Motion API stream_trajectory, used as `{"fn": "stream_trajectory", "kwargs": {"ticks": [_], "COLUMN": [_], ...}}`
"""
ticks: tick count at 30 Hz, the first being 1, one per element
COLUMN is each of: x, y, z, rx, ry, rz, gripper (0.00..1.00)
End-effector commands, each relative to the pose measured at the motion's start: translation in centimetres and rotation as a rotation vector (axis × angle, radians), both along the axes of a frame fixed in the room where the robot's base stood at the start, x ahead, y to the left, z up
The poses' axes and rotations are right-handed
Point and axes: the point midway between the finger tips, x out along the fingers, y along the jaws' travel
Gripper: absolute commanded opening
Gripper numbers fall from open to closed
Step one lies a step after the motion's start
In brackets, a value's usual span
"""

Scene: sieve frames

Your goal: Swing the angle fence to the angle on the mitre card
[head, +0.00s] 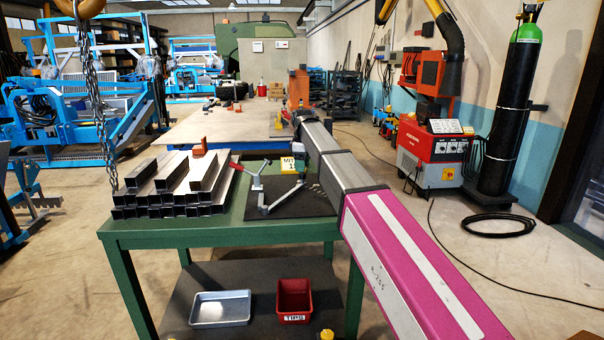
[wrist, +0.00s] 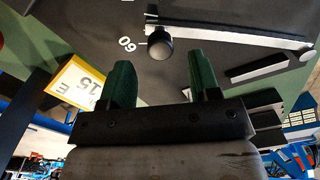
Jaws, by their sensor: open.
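The mitre card (head: 288,166) is yellow-edged and white and stands at the back of a black board (head: 290,206) on the green bench. In the wrist view the card (wrist: 80,84) is tilted and shows "15", with its right side close to a finger. The angle fence is a pale bar (wrist: 228,31) over the black board, with a dark round knob (wrist: 160,46) at its left end, next to a white "60" mark. My gripper (wrist: 163,84) is open and empty. Its green fingers point toward the knob, which shows beyond the gap between them, apparently untouched.
A metal tray (head: 220,308) and red bin (head: 294,300) sit on the lower shelf. A chain hangs at left.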

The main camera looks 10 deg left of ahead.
Motion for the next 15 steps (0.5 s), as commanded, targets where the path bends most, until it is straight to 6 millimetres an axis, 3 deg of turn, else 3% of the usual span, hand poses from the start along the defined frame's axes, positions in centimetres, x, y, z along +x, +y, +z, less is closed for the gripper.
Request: {"fn": "stream_trajectory", "kwargs": {"ticks": [6,15], "x": [0.0,0.0], "y": [0.0,0.0], "z": [-2.7,-3.6], "rx": [0.000,0.000], "ry": [0.000,0.000], "rz": [0.000,0.000], "gripper": [0.56,0.56]}}
